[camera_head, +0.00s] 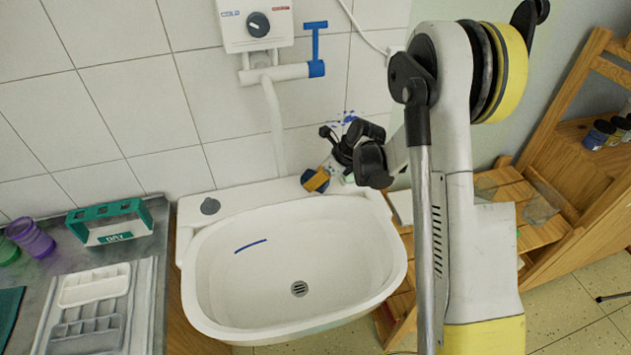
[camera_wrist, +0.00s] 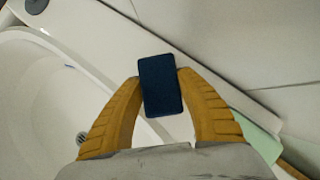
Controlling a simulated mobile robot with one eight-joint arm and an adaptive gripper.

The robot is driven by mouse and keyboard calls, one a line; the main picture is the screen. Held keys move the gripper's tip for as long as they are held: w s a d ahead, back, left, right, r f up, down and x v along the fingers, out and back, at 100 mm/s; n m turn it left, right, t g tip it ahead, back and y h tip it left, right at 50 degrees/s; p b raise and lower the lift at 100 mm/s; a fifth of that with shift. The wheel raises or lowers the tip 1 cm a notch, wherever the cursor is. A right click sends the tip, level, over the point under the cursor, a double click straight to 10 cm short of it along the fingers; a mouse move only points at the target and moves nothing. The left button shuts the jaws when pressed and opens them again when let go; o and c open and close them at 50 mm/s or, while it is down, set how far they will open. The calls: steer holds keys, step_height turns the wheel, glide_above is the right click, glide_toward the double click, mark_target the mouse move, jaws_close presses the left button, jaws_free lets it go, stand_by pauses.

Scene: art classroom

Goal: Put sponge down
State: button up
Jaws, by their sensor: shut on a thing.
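My gripper (camera_head: 324,177) is at the back right corner of the white sink (camera_head: 212,309), by the tiled wall. In the wrist view its two yellow fingers (camera_wrist: 162,105) are shut on a dark blue sponge (camera_wrist: 160,84). In the head view the sponge shows as a small dark blue patch (camera_head: 308,185) beside the yellow fingers. The sponge appears to be over or close to the sink's back ledge; I cannot tell whether it touches it.
The sink basin is empty except for a blue streak (camera_head: 251,245) and the drain (camera_head: 299,288). A green rack marked "DRY" (camera_head: 112,221), purple cups (camera_head: 30,236) and white trays (camera_head: 94,285) stand on the left counter. A pale green object (camera_wrist: 262,142) lies right of my gripper. Wooden shelves stand right.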

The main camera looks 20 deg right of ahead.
steer(key=shift+r, duration=0.1)
steer(key=shift+f, duration=0.2)
steer(key=o, duration=0.9)
steer(key=shift+c, duration=0.2)
steer(key=shift+r, duration=0.1)
